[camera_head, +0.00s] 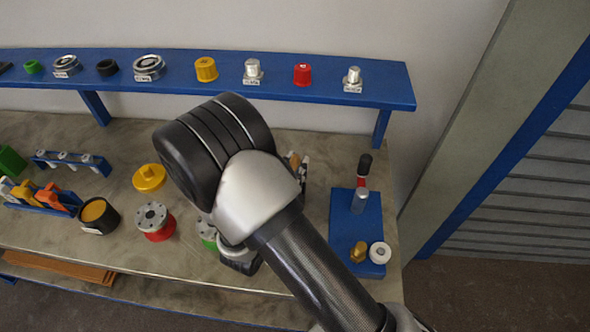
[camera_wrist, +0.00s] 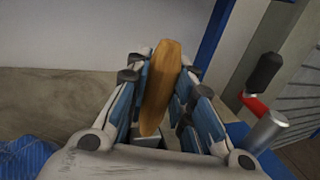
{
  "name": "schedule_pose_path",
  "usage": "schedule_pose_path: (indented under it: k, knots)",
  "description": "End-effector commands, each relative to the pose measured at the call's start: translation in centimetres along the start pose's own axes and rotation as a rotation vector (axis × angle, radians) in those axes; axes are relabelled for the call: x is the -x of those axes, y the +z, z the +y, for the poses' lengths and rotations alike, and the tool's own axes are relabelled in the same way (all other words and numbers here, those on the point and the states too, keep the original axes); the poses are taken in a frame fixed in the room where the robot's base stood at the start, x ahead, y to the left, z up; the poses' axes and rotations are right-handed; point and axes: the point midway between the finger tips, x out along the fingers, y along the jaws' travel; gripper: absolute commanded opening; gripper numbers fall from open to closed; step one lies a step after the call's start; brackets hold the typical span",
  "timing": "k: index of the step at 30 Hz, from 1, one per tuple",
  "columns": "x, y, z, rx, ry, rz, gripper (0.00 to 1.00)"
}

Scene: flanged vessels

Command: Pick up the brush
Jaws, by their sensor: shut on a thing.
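The brush shows in the wrist view as a long wooden handle (camera_wrist: 161,88), upright between the fingers of my gripper (camera_wrist: 163,72). The fingers are shut on it from both sides. Its lower end is hidden, and I see no bristles. In the head view my own arm covers most of the gripper (camera_head: 298,168), and only a small bit of the wooden handle shows there. I cannot tell whether the brush is clear of the bench.
A blue board (camera_head: 343,225) on the bench's right carries a metal cylinder (camera_head: 359,201), a brass part (camera_head: 358,252) and a white round part (camera_head: 380,252). A red and black tool (camera_head: 363,170) stands behind. A blue shelf (camera_head: 210,85) with several parts runs along the wall.

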Motion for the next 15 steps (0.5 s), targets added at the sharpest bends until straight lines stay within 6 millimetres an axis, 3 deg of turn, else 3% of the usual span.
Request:
schedule_pose_path:
  k: [15]
  knots:
    - [0.0,12.4,0.0,-0.007,0.0,-0.002,0.0]
